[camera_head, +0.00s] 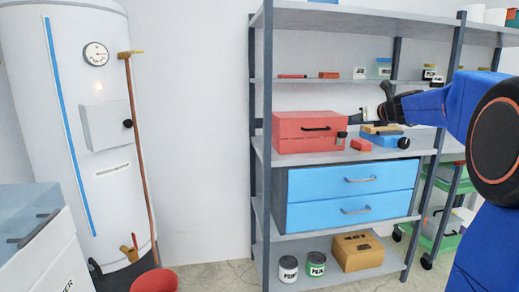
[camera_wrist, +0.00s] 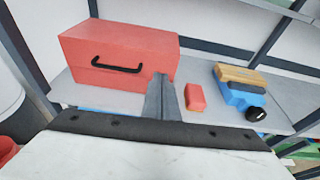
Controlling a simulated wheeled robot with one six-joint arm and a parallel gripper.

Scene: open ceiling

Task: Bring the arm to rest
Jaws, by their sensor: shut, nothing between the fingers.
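My arm (camera_head: 462,103), blue with dark joints, reaches in from the right in the head view, bent at a large round joint. Its dark wrist end is in front of the shelf rack, above the shelf with the red toolbox (camera_head: 308,132). In the wrist view my gripper (camera_wrist: 164,84) is shut and empty. Its fingers show in front of the shelf, between the red toolbox (camera_wrist: 118,58) and a small red block (camera_wrist: 195,97). I cannot tell the exact gap from the fingers to these things.
A blue tool with a tan top (camera_wrist: 238,88) lies right of the block. The grey rack (camera_head: 268,130) holds blue drawers (camera_head: 352,180), cans and a cardboard box (camera_head: 357,251). A green trolley (camera_head: 440,243) stands at right. A white tank (camera_head: 75,120) stands left.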

